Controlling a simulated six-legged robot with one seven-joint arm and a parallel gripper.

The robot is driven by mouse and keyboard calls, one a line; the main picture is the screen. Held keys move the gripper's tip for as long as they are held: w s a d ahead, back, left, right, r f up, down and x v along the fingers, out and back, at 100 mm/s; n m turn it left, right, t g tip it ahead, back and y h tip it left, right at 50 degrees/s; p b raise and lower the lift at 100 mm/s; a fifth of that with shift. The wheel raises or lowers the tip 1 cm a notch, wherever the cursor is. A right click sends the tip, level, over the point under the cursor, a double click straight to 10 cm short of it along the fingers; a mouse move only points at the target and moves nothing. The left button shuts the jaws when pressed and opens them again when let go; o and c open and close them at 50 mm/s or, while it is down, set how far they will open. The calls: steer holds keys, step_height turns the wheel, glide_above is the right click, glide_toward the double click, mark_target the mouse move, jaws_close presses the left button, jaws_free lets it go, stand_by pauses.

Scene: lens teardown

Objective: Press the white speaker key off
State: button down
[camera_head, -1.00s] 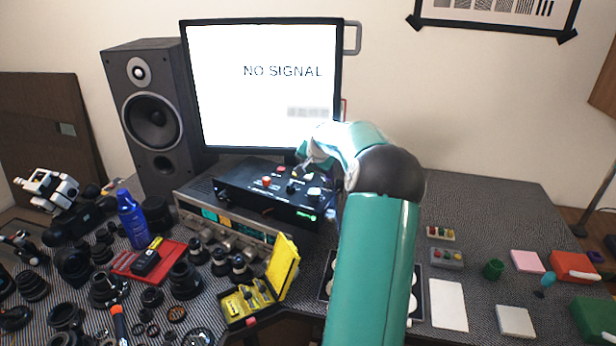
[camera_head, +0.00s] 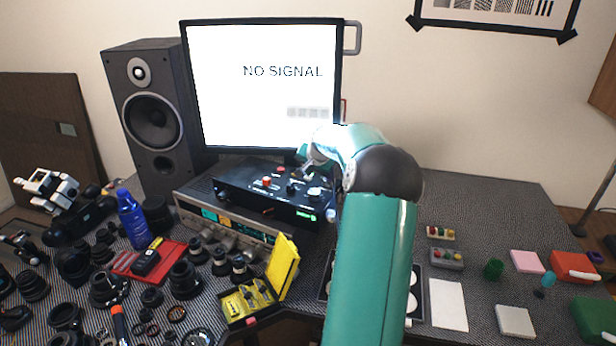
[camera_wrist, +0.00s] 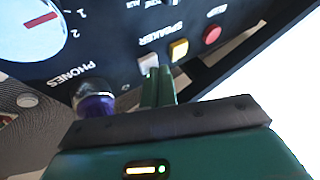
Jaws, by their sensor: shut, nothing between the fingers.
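The white speaker key (camera_wrist: 147,62) shows in the wrist view beside the upside-down SPEAKER label, on the dark front panel. A yellow key (camera_wrist: 179,50) sits right of it and a red button (camera_wrist: 212,34) farther right. My gripper (camera_wrist: 158,72) has its green fingers together and empty, with the tips right at the white key's lower right. I cannot tell whether they touch it. In the head view my gripper (camera_head: 308,172) is over the black control box (camera_head: 240,196); the white key cannot be made out there.
The black box rests on a silver receiver (camera_head: 190,204) before the monitor (camera_head: 262,90). An open yellow case (camera_head: 283,268) stands in front.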

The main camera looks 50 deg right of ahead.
mark_target(309, 178)
steer(key=shift+s+f, duration=0.1)
steer(key=shift+f, duration=0.4)
steer(key=shift+r, duration=3.7)
